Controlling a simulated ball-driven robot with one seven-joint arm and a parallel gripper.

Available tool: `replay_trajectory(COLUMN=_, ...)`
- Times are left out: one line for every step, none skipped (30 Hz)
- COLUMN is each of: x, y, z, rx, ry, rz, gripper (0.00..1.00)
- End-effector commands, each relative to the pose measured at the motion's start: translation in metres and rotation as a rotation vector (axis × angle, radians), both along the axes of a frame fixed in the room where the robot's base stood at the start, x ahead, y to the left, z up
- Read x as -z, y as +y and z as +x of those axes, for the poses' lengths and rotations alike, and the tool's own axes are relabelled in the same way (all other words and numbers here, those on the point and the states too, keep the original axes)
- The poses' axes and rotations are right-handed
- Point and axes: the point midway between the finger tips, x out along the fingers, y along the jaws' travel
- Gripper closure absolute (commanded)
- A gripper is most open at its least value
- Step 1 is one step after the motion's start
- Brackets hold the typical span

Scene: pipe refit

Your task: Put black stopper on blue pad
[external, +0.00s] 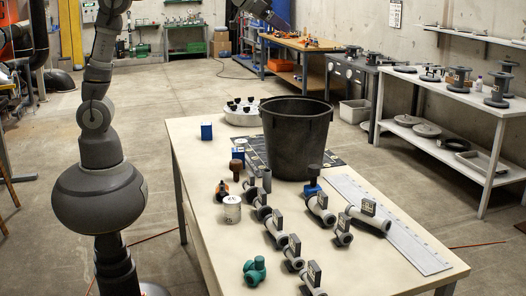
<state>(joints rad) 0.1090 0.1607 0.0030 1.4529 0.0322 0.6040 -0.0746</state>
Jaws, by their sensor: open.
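A black stopper (315,171) with a wide round top stands upright near the table's middle, in front of the black bucket. A blue pad or block (312,188) shows directly below it; I cannot tell whether the stopper rests on it or stands just behind it. Another blue block (206,131) sits alone at the table's far left. My gripper (284,20) appears to be at the top edge, high and far from the stopper. It is open; its fingers are hard to make out and I see nothing held.
A large black bucket (296,135) stands on the table (215,232). Several grey pipe fittings (274,228) run along the middle. A long pale ruler (400,235) lies right. The front left is clear.

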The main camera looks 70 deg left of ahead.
Motion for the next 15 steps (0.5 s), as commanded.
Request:
replay_trajectory(x=-0.050, y=0.015, z=-0.030, rx=-0.014, ry=-0.085, rz=-0.004, gripper=0.27)
replay_trajectory(x=-0.076, y=0.023, z=-0.047, rx=-0.021, ry=-0.130, rz=-0.003, gripper=0.27)
replay_trajectory(x=-0.106, y=0.031, z=-0.071, rx=-0.030, ry=-0.186, rz=-0.003, gripper=0.27)
replay_trajectory(x=-0.126, y=0.037, z=-0.088, rx=-0.037, ry=-0.225, rz=-0.001, gripper=0.27)
replay_trajectory(x=-0.143, y=0.042, z=-0.104, rx=-0.043, ry=-0.260, rz=0.001, gripper=0.27)
replay_trajectory(x=-0.163, y=0.047, z=-0.125, rx=-0.049, ry=-0.304, rz=0.003, gripper=0.27)
replay_trajectory(x=-0.175, y=0.051, z=-0.138, rx=-0.053, ry=-0.330, rz=0.005, gripper=0.27)
replay_trajectory(x=-0.185, y=0.053, z=-0.149, rx=-0.058, ry=-0.352, rz=0.007, gripper=0.27)
replay_trajectory(x=-0.195, y=0.056, z=-0.162, rx=-0.061, ry=-0.377, rz=0.009, gripper=0.27)
replay_trajectory(x=-0.201, y=0.057, z=-0.170, rx=-0.064, ry=-0.392, rz=0.010, gripper=0.27)
replay_trajectory(x=-0.205, y=0.058, z=-0.176, rx=-0.065, ry=-0.403, rz=0.011, gripper=0.27)
replay_trajectory(x=-0.209, y=0.059, z=-0.181, rx=-0.067, ry=-0.412, rz=0.012, gripper=0.27)
replay_trajectory(x=-0.211, y=0.060, z=-0.183, rx=-0.067, ry=-0.416, rz=0.013, gripper=0.27)
replay_trajectory(x=-0.212, y=0.060, z=-0.184, rx=-0.068, ry=-0.418, rz=0.014, gripper=0.27)
replay_trajectory(x=-0.212, y=0.060, z=-0.185, rx=-0.068, ry=-0.419, rz=0.014, gripper=0.27)
